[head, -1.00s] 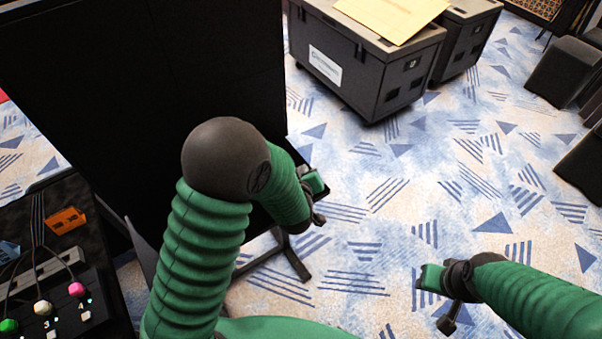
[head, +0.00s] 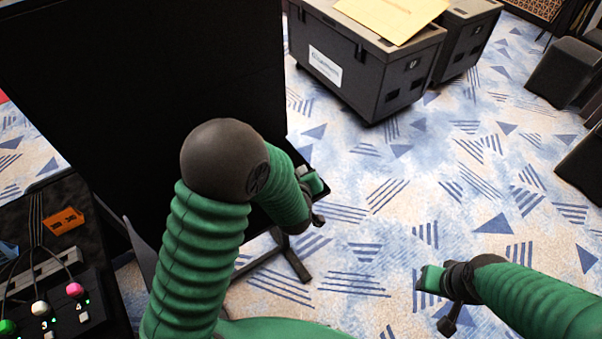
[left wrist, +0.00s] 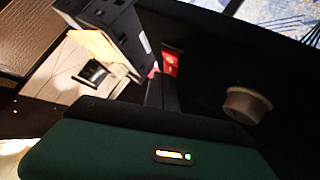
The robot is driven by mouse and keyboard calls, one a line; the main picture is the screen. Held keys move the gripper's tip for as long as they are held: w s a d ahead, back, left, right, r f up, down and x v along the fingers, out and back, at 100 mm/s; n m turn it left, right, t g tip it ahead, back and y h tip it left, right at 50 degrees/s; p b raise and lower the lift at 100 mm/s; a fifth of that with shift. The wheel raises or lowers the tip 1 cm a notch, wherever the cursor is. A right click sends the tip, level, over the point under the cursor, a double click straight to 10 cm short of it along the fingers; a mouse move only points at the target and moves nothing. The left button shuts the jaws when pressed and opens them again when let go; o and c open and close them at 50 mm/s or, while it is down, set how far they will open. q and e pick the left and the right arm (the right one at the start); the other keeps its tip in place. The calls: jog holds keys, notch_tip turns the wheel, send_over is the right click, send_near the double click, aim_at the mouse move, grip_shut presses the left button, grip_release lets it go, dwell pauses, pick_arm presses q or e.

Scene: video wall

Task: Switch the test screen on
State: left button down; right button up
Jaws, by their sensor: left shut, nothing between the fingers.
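A large black panel (head: 120,80), which looks like the screen, stands upright at the left of the head view; its face is dark. My left arm bends in front of it. My left gripper (head: 314,184) is beside the panel's lower right edge, shut and empty; its fingers are partly hidden by the arm. In the left wrist view, a grey round knob (left wrist: 247,103) sits on a black surface beyond my green gripper body (left wrist: 130,155). My right gripper (head: 430,281) is low at the right, over the floor, touching nothing visible.
A control box with coloured knobs (head: 75,290) and an orange piece (head: 64,220) are at the lower left. A dark wheeled case (head: 365,65) with a yellowish folder (head: 390,15) stands at the back. Patterned carpet (head: 400,180) is open between.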

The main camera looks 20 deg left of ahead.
pick_arm(q)
jog(key=shift+w+a+f, duration=0.1)
jog(key=shift+f, duration=0.25)
jog(key=shift+r, duration=0.15)
dwell(0.3)
jog(key=shift+s+d+r+p, duration=0.15)
jog(key=shift+r+p, duration=0.1)
jog(key=shift+r, duration=0.15)
jog(key=shift+s+d+r+p, duration=0.1)
jog(key=shift+r+p, duration=0.1)
jog(key=shift+r, duration=0.15)
jog(key=r+p, duration=0.3)
jog(key=d+r+p, duration=0.1)
jog(key=r, duration=0.1)
jog(key=shift+s, duration=0.4)
jog(key=shift+d+f, duration=0.1)
jog(key=shift+f, duration=0.05)
